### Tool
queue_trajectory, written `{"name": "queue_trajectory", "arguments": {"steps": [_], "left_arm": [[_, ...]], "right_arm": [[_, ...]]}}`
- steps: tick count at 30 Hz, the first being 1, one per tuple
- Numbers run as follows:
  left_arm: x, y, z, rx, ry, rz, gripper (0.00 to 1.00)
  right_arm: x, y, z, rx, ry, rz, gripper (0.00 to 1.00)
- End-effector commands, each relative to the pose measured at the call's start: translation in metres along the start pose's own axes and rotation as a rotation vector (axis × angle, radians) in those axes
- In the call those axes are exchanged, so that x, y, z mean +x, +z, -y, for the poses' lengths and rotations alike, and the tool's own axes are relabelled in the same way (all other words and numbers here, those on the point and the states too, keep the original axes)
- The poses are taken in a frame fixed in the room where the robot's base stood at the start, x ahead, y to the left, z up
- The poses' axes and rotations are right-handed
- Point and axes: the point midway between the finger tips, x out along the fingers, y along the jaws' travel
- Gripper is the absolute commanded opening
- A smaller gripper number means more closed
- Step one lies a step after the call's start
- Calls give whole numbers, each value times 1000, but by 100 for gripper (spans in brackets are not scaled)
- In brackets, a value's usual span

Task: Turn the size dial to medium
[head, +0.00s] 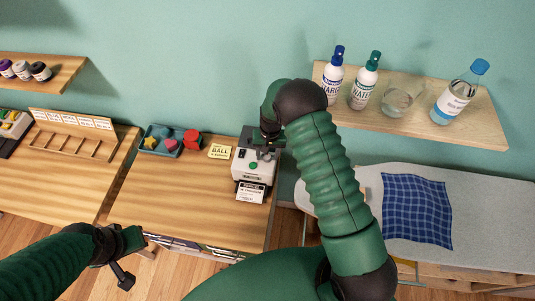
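A small grey-white machine (249,168) with a green button stands at the right end of the wooden table, with a printed black-and-white label (251,192) at its front. My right gripper (267,137) is at the top rear of the machine, and its dark fingers overlap the machine's dark upper part. I cannot tell whether they touch it or whether they are open. The size dial cannot be made out; the gripper may cover it. My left gripper (124,272) hangs low at the left, in front of the table's edge and away from the machine; its finger opening is unclear.
A wall shelf (420,116) with bottles and a glass is beside my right arm. The table's front is clear.

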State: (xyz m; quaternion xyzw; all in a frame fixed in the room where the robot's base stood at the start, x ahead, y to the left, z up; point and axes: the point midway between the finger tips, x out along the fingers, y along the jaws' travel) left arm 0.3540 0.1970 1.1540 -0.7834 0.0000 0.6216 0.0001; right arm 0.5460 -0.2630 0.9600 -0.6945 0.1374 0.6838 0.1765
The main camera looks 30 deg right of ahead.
Motion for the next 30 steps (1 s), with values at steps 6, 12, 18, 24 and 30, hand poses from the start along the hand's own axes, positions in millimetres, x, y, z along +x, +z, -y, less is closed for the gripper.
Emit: {"name": "queue_trajectory", "arguments": {"steps": [6, 12, 18, 24, 30], "left_arm": [[0, 0, 0, 0, 0, 0, 0], [8, 2, 0, 0, 0, 0, 0], [23, 6, 0, 0, 0, 0, 0], [34, 8, 0, 0, 0, 0, 0], [38, 9, 0, 0, 0, 0, 0]], "right_arm": [[0, 1, 0, 0, 1, 2, 50], [-20, -1, 0, 0, -1, -2, 50], [-76, -2, 0, 0, -2, -4, 50], [-132, -2, 0, 1, -1, -2, 50], [-162, -2, 0, -1, 1, 2, 50]]}}
